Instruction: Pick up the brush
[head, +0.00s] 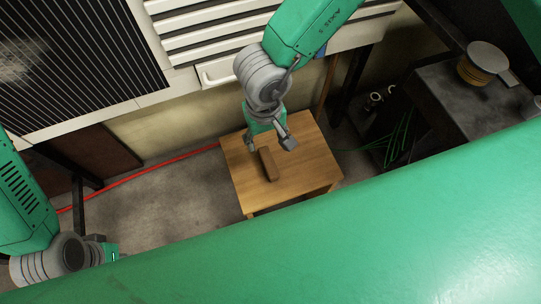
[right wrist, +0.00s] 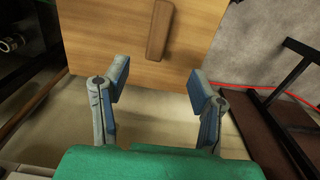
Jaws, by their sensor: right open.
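The brush (head: 269,165) is a brown, narrow, block-like piece lying on a small wooden table (head: 307,172). In the right wrist view the brush (right wrist: 160,30) lies at the top middle, beyond my fingertips. My right gripper (head: 270,144) is over the back part of the table, with its fingers spread and nothing between them. The right wrist view shows the same open gripper (right wrist: 158,84), with the brush lined up roughly with the gap. My left arm shows at the lower left of the head view; its gripper fingers cannot be made out.
A dark bench (head: 455,95) with a round item (head: 487,56) stands at the right. A red hose (head: 140,178) runs along the floor at left. Green cables (head: 400,138) hang between table and bench. A white slatted unit (head: 205,40) stands behind. The table around the brush is clear.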

